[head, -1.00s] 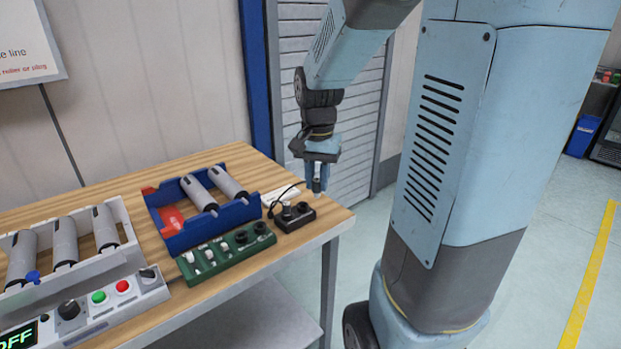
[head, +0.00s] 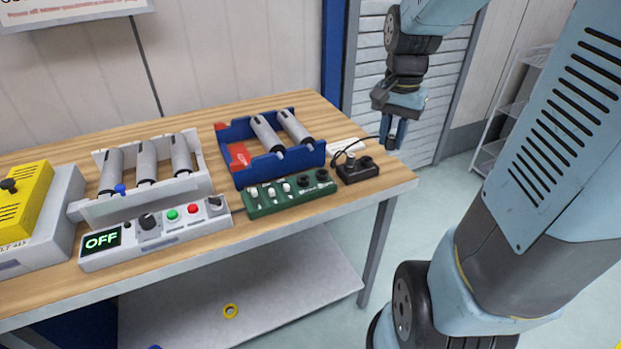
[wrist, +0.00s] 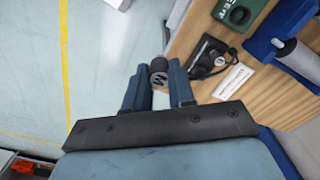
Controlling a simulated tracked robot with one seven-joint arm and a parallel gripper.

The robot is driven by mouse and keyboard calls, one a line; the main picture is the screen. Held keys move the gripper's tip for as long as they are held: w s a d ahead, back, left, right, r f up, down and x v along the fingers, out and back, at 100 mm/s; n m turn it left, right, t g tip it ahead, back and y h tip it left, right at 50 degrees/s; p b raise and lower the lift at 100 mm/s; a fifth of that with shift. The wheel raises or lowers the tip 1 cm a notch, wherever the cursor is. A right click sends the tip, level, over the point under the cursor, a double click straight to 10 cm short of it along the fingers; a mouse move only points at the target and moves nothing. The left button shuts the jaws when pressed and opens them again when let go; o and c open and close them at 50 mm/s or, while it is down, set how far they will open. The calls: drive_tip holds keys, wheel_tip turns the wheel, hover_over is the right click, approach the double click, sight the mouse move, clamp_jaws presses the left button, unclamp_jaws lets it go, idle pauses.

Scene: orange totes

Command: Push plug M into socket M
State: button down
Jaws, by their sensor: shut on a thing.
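My gripper (head: 391,141) hangs beyond the right end of the table, to the right of and above a small black socket box (head: 357,169). In the wrist view my gripper (wrist: 158,88) is shut on a dark round plug M (wrist: 158,72), whose grey end shows a letter that looks like M. The plug is clear of the table edge. The black box also shows in the wrist view (wrist: 208,56), with a round part standing on it and a dark round opening beside it. I cannot read which opening is socket M.
A green block (head: 290,194) with white knobs and dark round parts stands left of the black box. Behind it is a blue tray (head: 240,150) with grey cylinders. A white label (wrist: 232,82) lies by the black box. A thin black cable (head: 366,139) arcs near my gripper.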

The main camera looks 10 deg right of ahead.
drive_tip(key=w+a+f+n, duration=0.3)
drive_tip(key=w+a, duration=0.1)
drive_tip(key=a, duration=0.5)
drive_tip(key=w+a+f+n, duration=0.3)
drive_tip(key=w+a, duration=0.2)
drive_tip(key=a, duration=0.4)
drive_tip(key=shift+s+f, duration=0.1)
drive_tip(key=shift+f, duration=2.25)
drive_tip(key=shift+f, duration=1.05)
drive_tip(key=c, duration=0.9)
unclamp_jaws()
drive_tip(key=shift+o, duration=0.2)
wheel_tip(320, 180, up, 14)
drive_tip(key=shift+f, duration=0.15)
drive_tip(key=shift+d, duration=0.1)
